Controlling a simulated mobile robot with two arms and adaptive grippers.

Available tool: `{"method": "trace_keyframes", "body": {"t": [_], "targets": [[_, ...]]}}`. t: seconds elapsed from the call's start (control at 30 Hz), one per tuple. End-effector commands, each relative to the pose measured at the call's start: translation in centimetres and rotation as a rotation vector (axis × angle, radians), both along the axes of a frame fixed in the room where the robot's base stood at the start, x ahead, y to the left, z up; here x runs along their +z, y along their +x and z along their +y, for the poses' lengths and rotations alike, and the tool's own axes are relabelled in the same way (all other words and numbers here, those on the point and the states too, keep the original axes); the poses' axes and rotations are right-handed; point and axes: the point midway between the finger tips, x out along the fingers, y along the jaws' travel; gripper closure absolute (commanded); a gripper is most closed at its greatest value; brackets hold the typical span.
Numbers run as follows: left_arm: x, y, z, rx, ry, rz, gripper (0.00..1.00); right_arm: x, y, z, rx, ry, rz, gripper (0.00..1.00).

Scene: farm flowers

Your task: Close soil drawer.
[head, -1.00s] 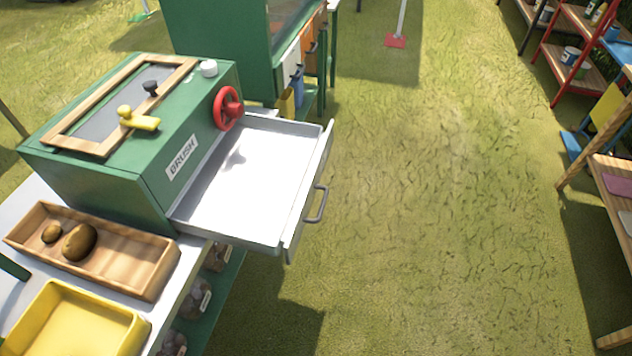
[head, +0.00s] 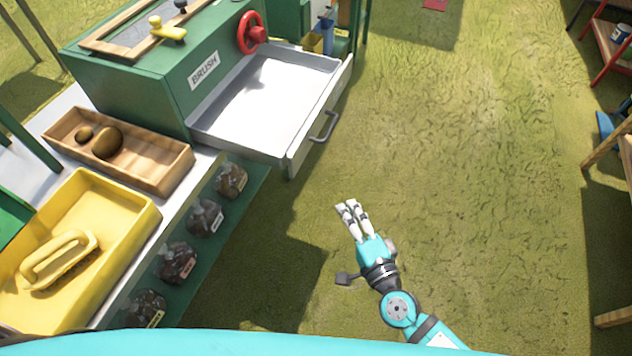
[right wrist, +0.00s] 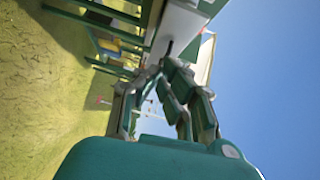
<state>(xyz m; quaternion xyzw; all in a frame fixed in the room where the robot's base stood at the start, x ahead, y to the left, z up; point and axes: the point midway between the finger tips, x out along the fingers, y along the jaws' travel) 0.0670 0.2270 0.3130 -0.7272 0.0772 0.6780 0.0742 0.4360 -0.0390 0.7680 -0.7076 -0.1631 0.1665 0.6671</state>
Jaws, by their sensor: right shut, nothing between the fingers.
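The drawer (head: 268,100), a shallow white-grey tray with a dark handle (head: 325,127) on its front, sticks well out of the green box labelled BRUSH (head: 150,75). It looks empty. My right gripper (head: 347,208) is shut and empty, below and slightly right of the handle in the head view, apart from it. In the right wrist view the fingers (right wrist: 160,85) show with part of the green furniture and a pale surface beyond them. My left gripper is not in view.
A wooden tray (head: 150,165) with two brown potato-like lumps and a yellow tray (head: 120,225) with a yellow brush-like item (head: 58,260) stand on the bench. Bags (head: 178,262) fill the shelf below. Grass to the right is open; shelves (head: 605,45) stand at far right.

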Motion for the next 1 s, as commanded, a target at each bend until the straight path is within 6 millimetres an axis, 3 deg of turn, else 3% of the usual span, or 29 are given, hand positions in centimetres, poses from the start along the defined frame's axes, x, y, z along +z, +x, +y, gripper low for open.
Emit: {"method": "trace_keyframes", "body": {"t": [0.17,0.4,0.67,0.8,1.0], "targets": [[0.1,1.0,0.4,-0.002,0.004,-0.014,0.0,1.5,0.5,0.7,0.0,0.064,0.006,1.0],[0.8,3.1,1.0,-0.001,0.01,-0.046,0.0,1.6,4.3,2.6,-0.001,0.061,0.003,1.0],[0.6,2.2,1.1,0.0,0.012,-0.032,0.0,1.5,9.1,5.1,0.001,0.059,0.003,1.0],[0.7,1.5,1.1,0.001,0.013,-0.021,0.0,1.5,9.5,7.3,0.001,0.06,0.006,1.0],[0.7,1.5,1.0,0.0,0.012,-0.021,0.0,1.4,10.0,8.6,0.0,0.059,0.006,1.0]]}}
